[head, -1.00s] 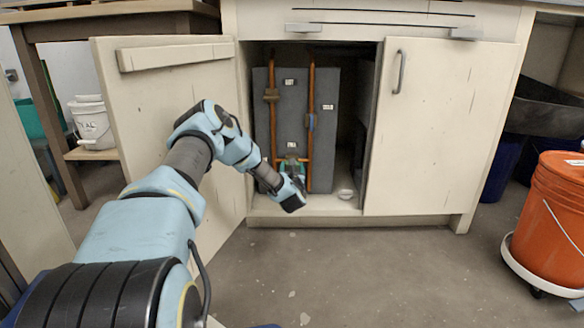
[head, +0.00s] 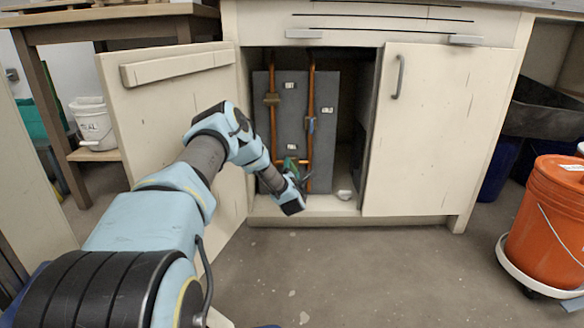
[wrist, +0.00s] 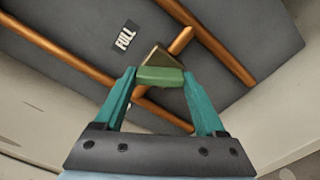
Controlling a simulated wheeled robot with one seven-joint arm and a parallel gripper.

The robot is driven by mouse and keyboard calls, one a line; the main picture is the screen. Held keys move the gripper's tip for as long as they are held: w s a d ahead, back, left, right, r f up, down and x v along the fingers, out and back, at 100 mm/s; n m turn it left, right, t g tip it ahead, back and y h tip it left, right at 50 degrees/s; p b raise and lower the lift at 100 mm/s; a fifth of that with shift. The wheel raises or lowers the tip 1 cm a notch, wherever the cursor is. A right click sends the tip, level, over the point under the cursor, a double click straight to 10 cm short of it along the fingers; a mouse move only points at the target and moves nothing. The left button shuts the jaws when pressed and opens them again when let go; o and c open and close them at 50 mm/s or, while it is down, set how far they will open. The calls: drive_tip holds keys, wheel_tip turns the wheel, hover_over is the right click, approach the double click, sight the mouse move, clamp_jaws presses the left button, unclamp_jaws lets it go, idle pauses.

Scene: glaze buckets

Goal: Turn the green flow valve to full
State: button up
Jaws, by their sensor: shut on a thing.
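The green flow valve's handle (wrist: 160,77) lies crosswise between the fingertips of my gripper (wrist: 158,82) in the wrist view. The gripper's two teal fingers are shut on it, one at each end. A brass valve body (wrist: 157,57) shows just behind the handle on a short copper pipe, and the handle sits at a slant to that pipe. A "FILL" label (wrist: 124,36) is on the grey panel nearby. In the head view the green handle (head: 291,162) shows small, low inside the cabinet, partly hidden by my wrist.
Copper pipes (head: 310,110) with other valves, one with a blue handle (head: 311,124), run up the grey panel (head: 291,110). The left cabinet door (head: 165,120) stands open beside my arm; the right door (head: 430,140) is shut. An orange bucket (head: 550,215) stands at the right.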

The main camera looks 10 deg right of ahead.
drive_tip(key=m+p, duration=0.2)
drive_tip(key=m, duration=0.4)
drive_tip(key=shift+f, duration=0.1)
drive_tip(key=shift+m, duration=0.4)
drive_tip(key=o, duration=1.3)
drive_tip(key=shift+s, duration=0.1)
drive_tip(key=s+p, duration=0.1)
drive_tip(key=s, duration=0.2)
drive_tip(key=s+a+p, duration=0.1)
drive_tip(key=s, duration=0.3)
drive_tip(key=s+a+p, duration=0.1)
drive_tip(key=s+p, duration=0.1)
drive_tip(key=s, duration=0.1)
drive_tip(key=shift+s, duration=0.25)
